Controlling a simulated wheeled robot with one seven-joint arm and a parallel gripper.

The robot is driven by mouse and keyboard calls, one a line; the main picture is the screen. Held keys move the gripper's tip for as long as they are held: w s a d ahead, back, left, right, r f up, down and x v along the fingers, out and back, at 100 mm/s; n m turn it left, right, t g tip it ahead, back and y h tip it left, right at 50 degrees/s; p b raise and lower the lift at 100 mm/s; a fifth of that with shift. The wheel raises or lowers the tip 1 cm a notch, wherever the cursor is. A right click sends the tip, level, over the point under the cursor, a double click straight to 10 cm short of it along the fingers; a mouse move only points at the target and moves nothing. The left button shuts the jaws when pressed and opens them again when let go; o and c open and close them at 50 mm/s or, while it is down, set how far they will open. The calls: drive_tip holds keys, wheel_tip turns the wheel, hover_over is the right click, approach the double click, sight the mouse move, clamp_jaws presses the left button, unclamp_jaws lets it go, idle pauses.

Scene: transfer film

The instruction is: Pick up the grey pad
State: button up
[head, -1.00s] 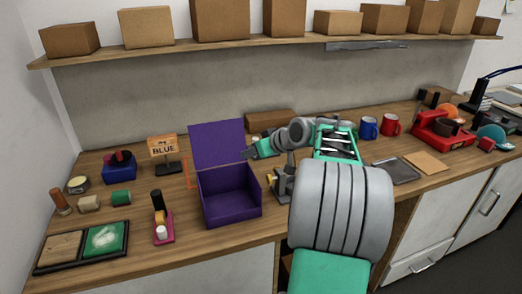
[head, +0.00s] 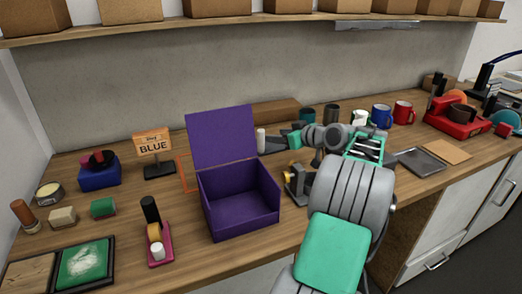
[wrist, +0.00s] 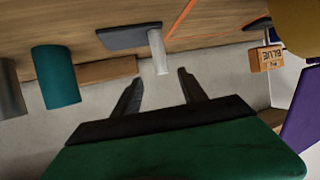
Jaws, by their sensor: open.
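A flat dark grey slab (wrist: 128,37), likely the grey pad, lies on the wood top in the wrist view. A white post (wrist: 158,52) stands on it or at its edge; I cannot tell which. Contact is not clear. A grey tray-like piece (head: 420,161) lies farther right in the head view.
The open purple box (head: 240,210) stands left of my arm, its lid upright close to my gripper. A teal cylinder (wrist: 55,77) stands near the slab. The BLUE sign (head: 152,145) and an orange frame (head: 183,173) are left of the lid. Mugs (head: 403,113) stand right.

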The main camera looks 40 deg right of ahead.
sight(263, 135)
drive_tip(key=p+x, duration=0.1)
drive_tip(key=x, duration=0.7)
drive_tip(key=shift+a, duration=0.2)
clamp_jaws()
idle(0.4)
